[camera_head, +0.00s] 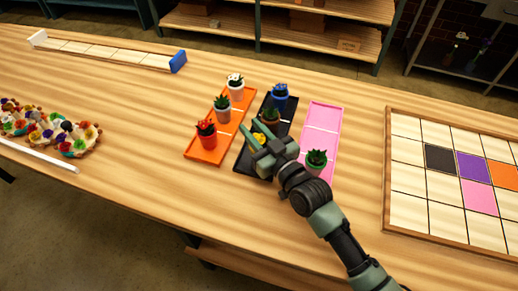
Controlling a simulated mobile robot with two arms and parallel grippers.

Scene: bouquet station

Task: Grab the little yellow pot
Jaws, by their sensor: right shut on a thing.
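The little yellow pot (259,139) shows only in part, between the fingers of my right gripper (258,143) at the near end of the black tray (243,163). The right gripper is shut on it, and my fingers and wrist hide much of it. Whether the pot is lifted off the tray cannot be told. My left gripper is not in view.
A brown pot (270,119) and a blue pot (280,98) stand behind on the black tray. The orange tray (197,155) holds several pots. A dark potted plant (316,158) stands on the pink tray (322,122). A wooden grid board (408,156) lies right.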

